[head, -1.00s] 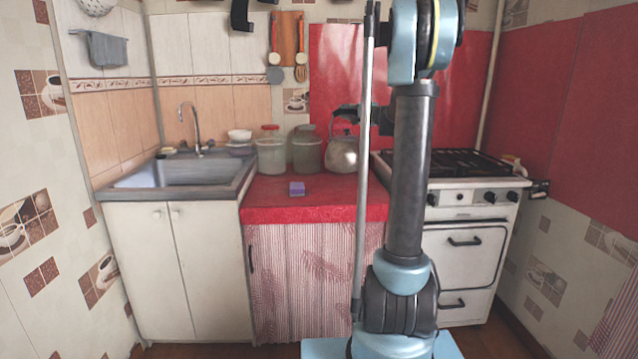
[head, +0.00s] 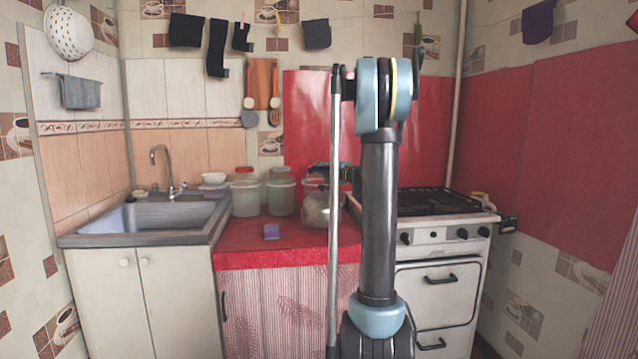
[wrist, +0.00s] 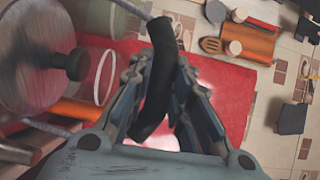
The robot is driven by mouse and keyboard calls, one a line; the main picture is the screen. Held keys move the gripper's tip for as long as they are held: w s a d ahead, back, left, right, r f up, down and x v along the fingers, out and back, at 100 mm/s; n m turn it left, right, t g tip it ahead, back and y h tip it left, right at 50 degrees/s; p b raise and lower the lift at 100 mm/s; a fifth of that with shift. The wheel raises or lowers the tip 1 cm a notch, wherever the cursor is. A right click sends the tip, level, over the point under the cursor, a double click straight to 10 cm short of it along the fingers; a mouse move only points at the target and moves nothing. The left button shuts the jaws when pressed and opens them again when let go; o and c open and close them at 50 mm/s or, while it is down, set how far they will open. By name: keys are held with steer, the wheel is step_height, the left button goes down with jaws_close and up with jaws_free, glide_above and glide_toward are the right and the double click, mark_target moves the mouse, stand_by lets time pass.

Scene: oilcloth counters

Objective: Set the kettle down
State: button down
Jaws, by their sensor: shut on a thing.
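The metal kettle (head: 317,210) is at the right part of the red counter (head: 290,238), just left of the stove and partly hidden by my arm and the pole. In the head view I cannot tell whether its base touches the counter. My gripper (head: 336,173) is at the kettle's top, partly hidden. In the wrist view my gripper (wrist: 161,72) is shut on the kettle's black handle (wrist: 157,85), which runs between the fingers. The kettle's round lid with its black knob (wrist: 72,64) shows at left, blurred.
A purple sponge (head: 271,231) lies nearer the front edge. The sink (head: 150,212) is at left, the stove (head: 440,203) at right. Red counter around the sponge is clear.

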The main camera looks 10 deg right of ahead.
steer(key=shift+f, duration=1.95)
steer(key=c, duration=1.4)
jaws_free()
steer(key=shift+s, duration=0.1)
